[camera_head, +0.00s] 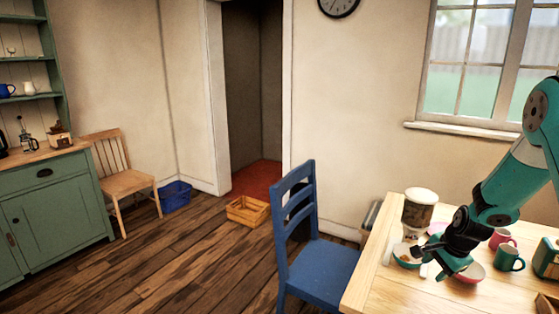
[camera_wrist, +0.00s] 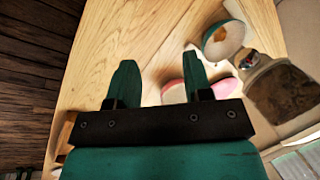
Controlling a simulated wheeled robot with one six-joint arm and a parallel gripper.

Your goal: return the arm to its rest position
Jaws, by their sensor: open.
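My arm reaches in from the right in the head view and bends down over the wooden table (camera_head: 385,285). My gripper (camera_head: 428,263) hangs low above the table, near a bowl with something brown in it (camera_head: 405,262) and a pink bowl (camera_head: 474,274). The gripper is open and empty. Whether the fingertips touch the table or a bowl cannot be told.
A jar with brown contents (camera_head: 418,210), a red mug (camera_head: 503,238), a green mug (camera_head: 508,259) and a green box (camera_head: 546,258) stand close around the arm. A blue chair (camera_head: 318,272) is at the table's left. The table's front-left part is clear.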

